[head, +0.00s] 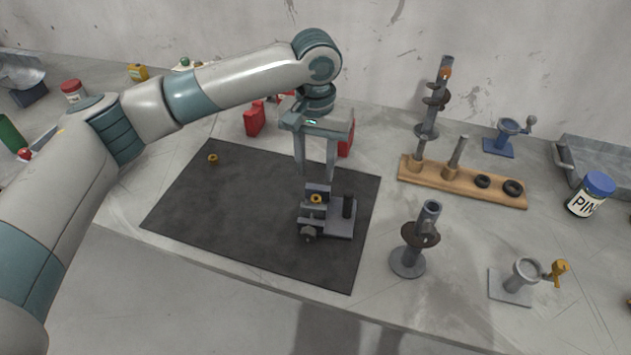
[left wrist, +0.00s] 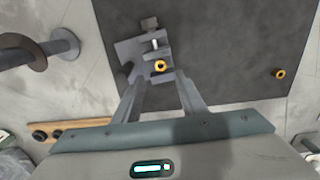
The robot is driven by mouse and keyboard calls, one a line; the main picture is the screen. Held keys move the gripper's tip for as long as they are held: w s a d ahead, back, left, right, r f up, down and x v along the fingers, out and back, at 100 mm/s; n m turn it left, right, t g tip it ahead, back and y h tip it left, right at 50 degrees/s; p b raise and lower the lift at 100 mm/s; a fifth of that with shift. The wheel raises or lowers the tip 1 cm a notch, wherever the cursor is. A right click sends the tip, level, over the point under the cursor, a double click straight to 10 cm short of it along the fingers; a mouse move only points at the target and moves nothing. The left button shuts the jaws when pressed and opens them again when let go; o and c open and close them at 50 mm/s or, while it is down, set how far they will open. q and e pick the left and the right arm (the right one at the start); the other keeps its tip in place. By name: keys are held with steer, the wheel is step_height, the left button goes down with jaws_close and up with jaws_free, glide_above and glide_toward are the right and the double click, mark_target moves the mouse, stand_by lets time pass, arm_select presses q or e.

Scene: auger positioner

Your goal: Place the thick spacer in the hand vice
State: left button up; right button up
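The hand vice (head: 341,222) stands on the dark mat, with a grey jaw block and a dark upright post. A small brass ring-shaped spacer (head: 316,198) sits at its jaws; it also shows in the left wrist view (left wrist: 160,66). I cannot tell whether the jaws grip it. A second brass spacer (head: 213,158) lies on the mat to the left, and at the right in the left wrist view (left wrist: 279,73). Which is thicker is unclear. My left gripper (head: 316,176) points down above the vice, fingers apart, nothing between them. My right gripper is out of view.
The mat (head: 250,230) is mostly bare left of the vice. Right of it stand a grey auger stand (head: 408,262), a wooden rack (head: 480,186) with posts and black rings, and a small grinder-like cup (head: 526,270). Red blocks (head: 254,119) stand behind the mat.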

arm_select(q)
step_height(320, 180, up, 2)
steer(key=shift+r, duration=0.15)
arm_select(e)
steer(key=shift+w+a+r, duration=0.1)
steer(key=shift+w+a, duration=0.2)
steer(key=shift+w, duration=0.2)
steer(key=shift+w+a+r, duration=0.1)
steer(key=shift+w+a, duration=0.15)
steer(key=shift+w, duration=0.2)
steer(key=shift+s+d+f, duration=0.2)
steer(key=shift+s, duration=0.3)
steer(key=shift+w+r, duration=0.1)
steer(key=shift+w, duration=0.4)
